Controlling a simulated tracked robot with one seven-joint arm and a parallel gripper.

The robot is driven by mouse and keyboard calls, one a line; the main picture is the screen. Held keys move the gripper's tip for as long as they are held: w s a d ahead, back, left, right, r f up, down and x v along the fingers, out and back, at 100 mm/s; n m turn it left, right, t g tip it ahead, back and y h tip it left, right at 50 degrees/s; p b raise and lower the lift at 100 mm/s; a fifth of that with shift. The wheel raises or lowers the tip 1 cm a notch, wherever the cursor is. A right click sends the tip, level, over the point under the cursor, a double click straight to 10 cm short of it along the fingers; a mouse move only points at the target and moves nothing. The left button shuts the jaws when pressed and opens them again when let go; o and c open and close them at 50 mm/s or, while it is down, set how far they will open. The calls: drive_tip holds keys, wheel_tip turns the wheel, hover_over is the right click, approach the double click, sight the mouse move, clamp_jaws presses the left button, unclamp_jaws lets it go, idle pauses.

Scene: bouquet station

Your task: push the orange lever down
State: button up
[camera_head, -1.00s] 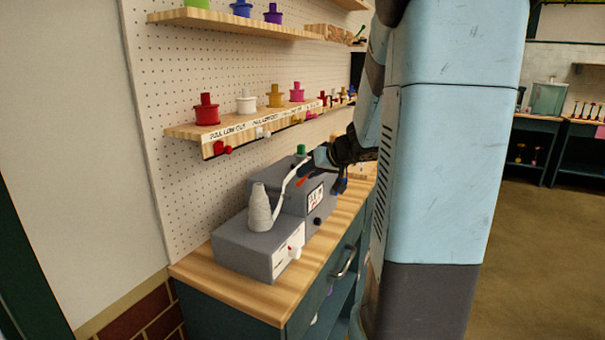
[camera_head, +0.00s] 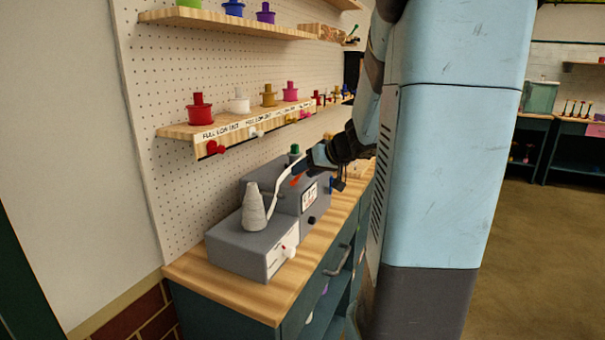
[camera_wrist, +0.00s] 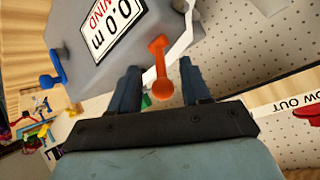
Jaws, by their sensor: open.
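The orange lever (camera_wrist: 159,68) sticks out of the grey machine (camera_wrist: 95,45) in the wrist view. Its round knob lies between the two open fingers of my gripper (camera_wrist: 163,80); I cannot tell whether they touch it. The lever is a small orange piece (camera_head: 296,180) in the head view, beside the machine's label. My gripper (camera_head: 318,162) is above and to the right of it there, partly hidden by its own wrist.
A blue lever (camera_wrist: 55,68) sits on the machine's other side. A shelf (camera_head: 190,132) with coloured spools runs along the pegboard.

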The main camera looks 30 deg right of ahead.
drive_tip(key=v, duration=1.2)
drive_tip(key=shift+s, duration=0.1)
